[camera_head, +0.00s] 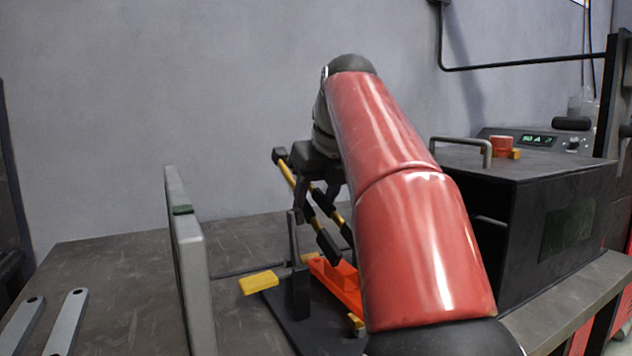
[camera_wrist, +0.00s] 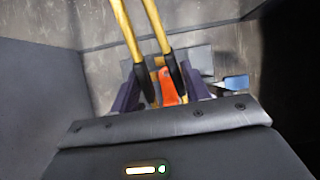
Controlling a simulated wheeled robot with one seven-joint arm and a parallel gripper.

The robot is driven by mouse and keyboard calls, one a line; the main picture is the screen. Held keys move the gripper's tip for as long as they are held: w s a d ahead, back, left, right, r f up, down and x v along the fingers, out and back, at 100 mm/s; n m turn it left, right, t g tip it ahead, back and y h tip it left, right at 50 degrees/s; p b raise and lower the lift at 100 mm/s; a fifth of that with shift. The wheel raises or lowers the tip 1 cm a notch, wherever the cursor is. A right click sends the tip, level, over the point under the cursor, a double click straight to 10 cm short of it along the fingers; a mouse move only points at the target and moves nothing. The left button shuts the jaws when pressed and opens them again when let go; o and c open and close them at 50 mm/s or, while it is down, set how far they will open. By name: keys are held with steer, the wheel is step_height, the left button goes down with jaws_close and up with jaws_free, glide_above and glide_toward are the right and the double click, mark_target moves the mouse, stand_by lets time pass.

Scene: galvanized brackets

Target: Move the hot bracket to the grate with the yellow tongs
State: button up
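The yellow tongs (camera_head: 287,174) have two yellow arms with black ends. They slant down to the right, and their lower ends are just above the orange-red bracket (camera_head: 342,283). My gripper (camera_head: 316,203) is around the tongs and appears shut on them; in the wrist view its dark fingers (camera_wrist: 160,94) flank the tongs (camera_wrist: 141,28). The bracket lies on a dark base among yellow-tipped parts, and it shows between the tong ends in the wrist view (camera_wrist: 167,88). Whether the tongs touch it I cannot tell. My arm hides part of the bracket. I cannot make out the grate.
A grey upright panel (camera_head: 188,268) stands left of the bracket. Flat grey metal strips (camera_head: 66,322) lie on the bench (camera_head: 125,283) at the left.

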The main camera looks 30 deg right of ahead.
steer(key=shift+f+b, duration=1.35)
steer(key=shift+f, duration=1)
steer(key=c, duration=0.9)
steer(key=shift+r+p, duration=1)
steer(key=shift+p, duration=0.15)
steer(key=shift+r+p, duration=0.6)
